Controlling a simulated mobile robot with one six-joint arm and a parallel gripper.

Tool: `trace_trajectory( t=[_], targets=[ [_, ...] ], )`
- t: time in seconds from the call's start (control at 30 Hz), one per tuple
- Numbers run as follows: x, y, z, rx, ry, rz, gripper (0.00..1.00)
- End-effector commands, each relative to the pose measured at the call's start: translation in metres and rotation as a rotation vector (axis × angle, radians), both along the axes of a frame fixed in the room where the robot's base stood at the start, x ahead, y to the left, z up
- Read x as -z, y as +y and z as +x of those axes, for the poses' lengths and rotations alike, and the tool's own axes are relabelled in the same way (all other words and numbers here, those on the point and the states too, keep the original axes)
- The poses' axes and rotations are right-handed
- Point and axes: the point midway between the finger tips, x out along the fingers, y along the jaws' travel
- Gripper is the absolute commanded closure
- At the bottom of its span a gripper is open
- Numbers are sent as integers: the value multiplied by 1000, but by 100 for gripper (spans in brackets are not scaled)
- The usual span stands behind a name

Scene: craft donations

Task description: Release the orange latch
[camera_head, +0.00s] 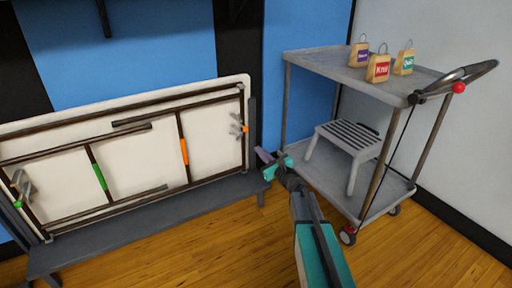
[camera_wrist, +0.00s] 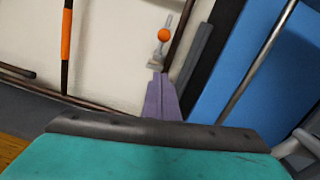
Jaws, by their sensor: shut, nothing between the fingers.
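A folded table (camera_head: 140,150) with a pale panel and brown metal frame stands on its long edge against the wall. The orange latch (camera_head: 243,129), a small lever with an orange knob, is at the table's right end; its knob also shows in the wrist view (camera_wrist: 163,35), just beyond my fingertips. My gripper (camera_head: 265,158), with purple and teal parts, is shut and empty, below and right of the latch in the head view. In the wrist view a purple finger (camera_wrist: 160,98) points toward the latch, apparently without touching it.
An orange band (camera_head: 184,152) and a green band (camera_head: 100,177) mark frame bars. A green-knobbed latch (camera_head: 17,204) is at the left end. A grey bench (camera_head: 150,222) bears the table. A grey cart (camera_head: 320,62) with several tagged bags and a step stool (camera_head: 352,140) stands right.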

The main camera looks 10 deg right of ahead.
Motion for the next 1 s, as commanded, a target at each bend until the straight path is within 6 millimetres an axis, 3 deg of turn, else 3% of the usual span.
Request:
trace_trajectory(
  t=[0.1, 0.33, 0.8, 1.0],
  targets=[
    [-1, -5, -16, 1, 1, 2, 100],
    [1, -11, -33, 0, 0, 1, 100],
    [2, -11, -36, -3, 0, 0, 100],
    [-6, -8, -35, -7, 1, 0, 100]
  ],
)
